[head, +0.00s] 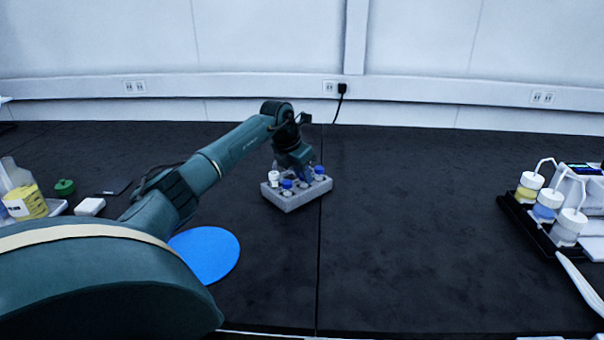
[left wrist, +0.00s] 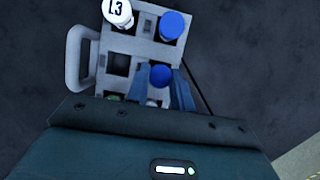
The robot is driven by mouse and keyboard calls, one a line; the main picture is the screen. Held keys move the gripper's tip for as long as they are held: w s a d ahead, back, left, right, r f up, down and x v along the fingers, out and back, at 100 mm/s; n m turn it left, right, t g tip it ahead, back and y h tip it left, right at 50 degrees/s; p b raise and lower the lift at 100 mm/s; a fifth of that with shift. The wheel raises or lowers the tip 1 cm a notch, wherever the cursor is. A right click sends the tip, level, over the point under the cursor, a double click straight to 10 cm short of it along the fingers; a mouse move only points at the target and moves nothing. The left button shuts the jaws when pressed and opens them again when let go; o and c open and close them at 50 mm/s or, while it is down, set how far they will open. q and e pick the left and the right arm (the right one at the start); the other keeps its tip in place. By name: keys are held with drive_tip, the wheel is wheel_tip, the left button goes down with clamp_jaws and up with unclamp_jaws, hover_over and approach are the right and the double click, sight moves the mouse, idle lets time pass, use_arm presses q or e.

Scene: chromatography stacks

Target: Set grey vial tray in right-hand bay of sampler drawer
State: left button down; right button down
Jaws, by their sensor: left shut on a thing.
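The grey vial tray (head: 292,200) is near the middle of the black bench in the head view. It holds a few vials with blue and white caps. In the left wrist view, the tray (left wrist: 89,62) shows a side handle, empty square holes and a white cap marked L3. My left gripper (head: 303,173) is over the tray from above, shut on it; its fingers also show in the left wrist view (left wrist: 161,88), beside a blue cap. Whether the tray touches the bench is unclear. My right gripper is not in view. I cannot make out the sampler drawer.
A black bottle holder (head: 527,226) with several white-capped bottles stands at the right, by white equipment. A blue round mat (head: 212,252) lies left of the tray. A green item (head: 64,187) and a yellow-labelled bottle (head: 26,203) are far left.

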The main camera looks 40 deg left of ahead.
use_arm(q)
drive_tip(key=c, duration=1.2)
unclamp_jaws()
drive_tip(key=shift+f, duration=0.1)
